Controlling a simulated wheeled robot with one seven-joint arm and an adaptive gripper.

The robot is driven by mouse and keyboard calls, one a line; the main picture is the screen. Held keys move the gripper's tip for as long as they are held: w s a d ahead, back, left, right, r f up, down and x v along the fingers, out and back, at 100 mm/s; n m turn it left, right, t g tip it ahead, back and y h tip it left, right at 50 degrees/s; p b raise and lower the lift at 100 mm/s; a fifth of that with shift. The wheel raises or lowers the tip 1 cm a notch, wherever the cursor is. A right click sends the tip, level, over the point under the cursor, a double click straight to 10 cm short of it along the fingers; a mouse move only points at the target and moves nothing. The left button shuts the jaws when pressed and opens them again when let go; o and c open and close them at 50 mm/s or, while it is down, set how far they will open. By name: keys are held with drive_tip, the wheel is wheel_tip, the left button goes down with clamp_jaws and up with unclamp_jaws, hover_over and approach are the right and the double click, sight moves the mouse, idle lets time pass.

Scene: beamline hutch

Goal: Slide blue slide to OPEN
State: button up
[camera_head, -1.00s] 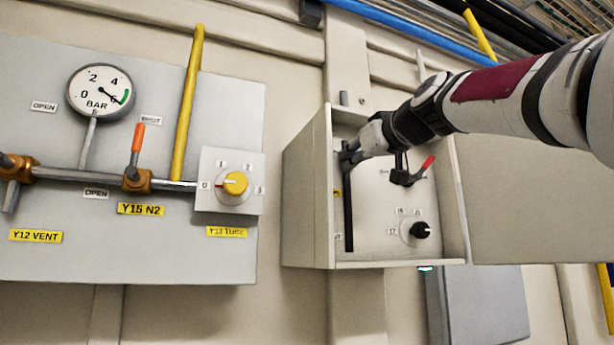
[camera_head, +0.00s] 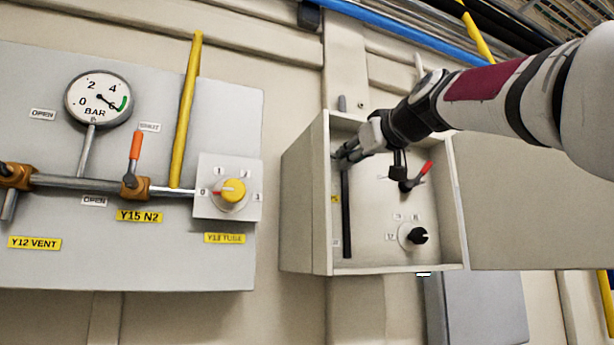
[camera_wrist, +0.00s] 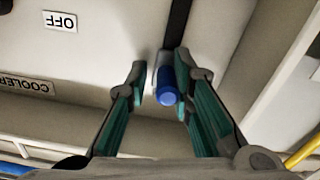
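The track (camera_head: 347,215) shows as a black strip inside the open wall box in the head view. My gripper (camera_wrist: 160,68) is around the knob, one finger on each side. A gap shows between the left finger and the knob; the right finger is very near it, and I cannot tell whether it touches. In the head view my gripper (camera_head: 345,153) is at the track's upper part and hides the knob.
The box (camera_head: 305,200) has side walls close around my gripper. Inside are a red-handled lever (camera_head: 424,169) and a black rotary knob (camera_head: 418,236). The wrist view shows an upside-down OFF label (camera_wrist: 60,21) and COOLER label (camera_wrist: 27,86). A gauge panel (camera_head: 130,265) is at left.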

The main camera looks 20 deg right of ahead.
drive_tip(key=s, duration=1.2)
drive_tip(key=m+p, duration=0.1)
drive_tip(key=m, duration=0.3)
approach(344, 174)
drive_tip(key=w, duration=0.6)
drive_tip(key=shift+w+d, duration=0.1)
drive_tip(key=shift+w, duration=0.1)
idle(0.4)
clamp_jaws()
